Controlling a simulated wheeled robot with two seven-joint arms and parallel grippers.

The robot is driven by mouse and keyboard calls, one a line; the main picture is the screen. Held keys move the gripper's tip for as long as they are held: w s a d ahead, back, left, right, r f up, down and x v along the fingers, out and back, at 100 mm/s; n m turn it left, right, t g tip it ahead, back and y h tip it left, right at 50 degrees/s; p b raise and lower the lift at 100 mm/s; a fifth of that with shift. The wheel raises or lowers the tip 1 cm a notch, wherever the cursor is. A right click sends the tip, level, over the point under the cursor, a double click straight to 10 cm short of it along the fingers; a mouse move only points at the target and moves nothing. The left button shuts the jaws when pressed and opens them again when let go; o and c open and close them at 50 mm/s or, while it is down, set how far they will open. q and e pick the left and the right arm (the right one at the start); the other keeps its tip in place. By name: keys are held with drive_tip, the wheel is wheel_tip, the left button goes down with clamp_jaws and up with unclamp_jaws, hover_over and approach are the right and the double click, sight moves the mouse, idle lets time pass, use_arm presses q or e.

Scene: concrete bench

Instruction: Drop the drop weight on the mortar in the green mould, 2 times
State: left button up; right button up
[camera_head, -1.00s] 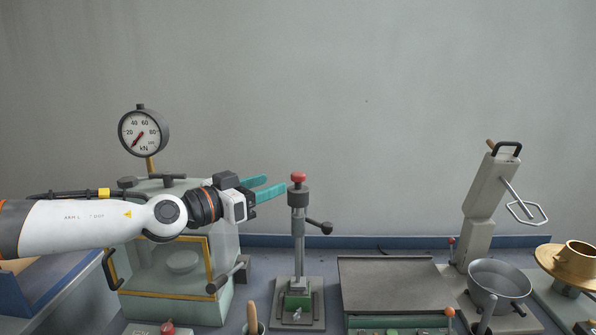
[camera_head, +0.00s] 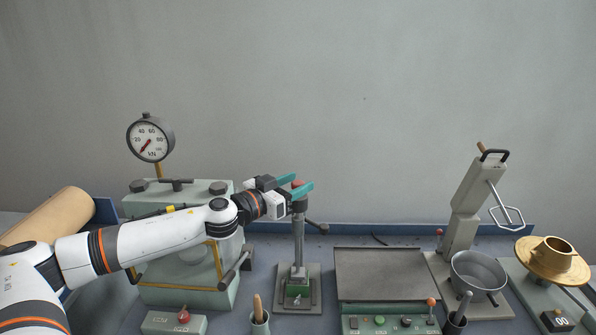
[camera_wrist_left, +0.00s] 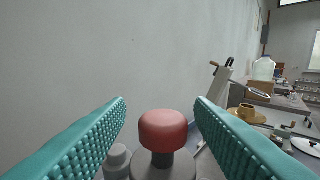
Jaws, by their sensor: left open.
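The drop weight device stands upright at mid-bench, a grey column (camera_head: 299,240) with a red knob (camera_head: 298,183) on top. The red knob also shows in the left wrist view (camera_wrist_left: 163,130), between the two teal fingers and a little beyond them. The green mould (camera_head: 295,291) sits at the foot of the column; the mortar inside cannot be made out. My left gripper (camera_head: 296,186) is open, with its fingers on either side of the red knob and not closed on it. My right gripper is not in view.
A press with a round dial gauge (camera_head: 151,139) stands left, behind my left arm. Right of the column are a flat grey plate (camera_head: 380,274), a control box (camera_head: 390,324), a mixer with a steel bowl (camera_head: 478,272) and a brass flow table (camera_head: 552,262). A small box with a red button (camera_head: 183,316) is at front left.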

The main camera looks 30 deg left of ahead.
use_arm(q)
drive_tip(key=shift+w+d, duration=0.2)
drive_tip(key=shift+w, duration=0.25)
clamp_jaws()
wheel_tip(320, 180, up, 7)
drive_tip(key=p, duration=0.6)
drive_tip(key=shift+r+p, duration=0.15)
drive_tip(key=shift+p, duration=0.15)
drive_tip(key=shift+a, duration=0.1)
drive_tip(key=shift+c, duration=1.4)
unclamp_jaws()
drive_tip(key=shift+o, duration=1.4)
